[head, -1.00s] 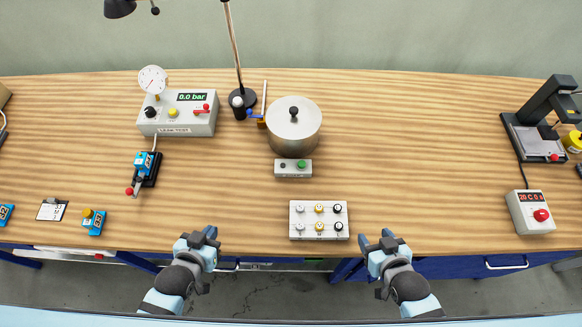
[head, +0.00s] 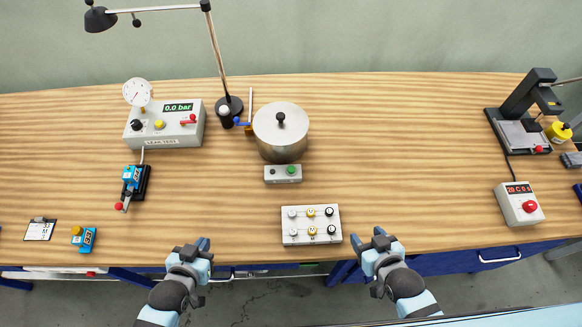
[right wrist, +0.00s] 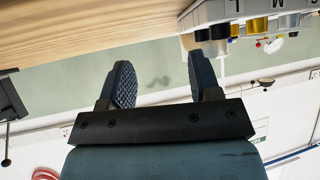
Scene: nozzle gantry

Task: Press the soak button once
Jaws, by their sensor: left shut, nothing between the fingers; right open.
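No label reading soak is legible. A small grey box (head: 283,174) with a green button (head: 291,170) and a smaller dark one stands in front of the lidded metal pot (head: 280,135). At the right, a white box (head: 520,204) has a red button (head: 530,207) under a red-digit display (head: 519,189). My left gripper (head: 198,249) is shut and empty at the table's front edge, left of the tray. My right gripper (head: 377,240) is open and empty near the front edge, right of the tray; its spread fingers show in the right wrist view (right wrist: 163,84). Neither gripper touches a button.
A grey tray (head: 288,237) with several nozzle-like parts sits between the grippers. The leak tester (head: 165,135) reads 0.0 bar at the back left, beside a desk lamp (head: 215,45). A black press stand (head: 520,130) is at the back right. The table's centre right is clear.

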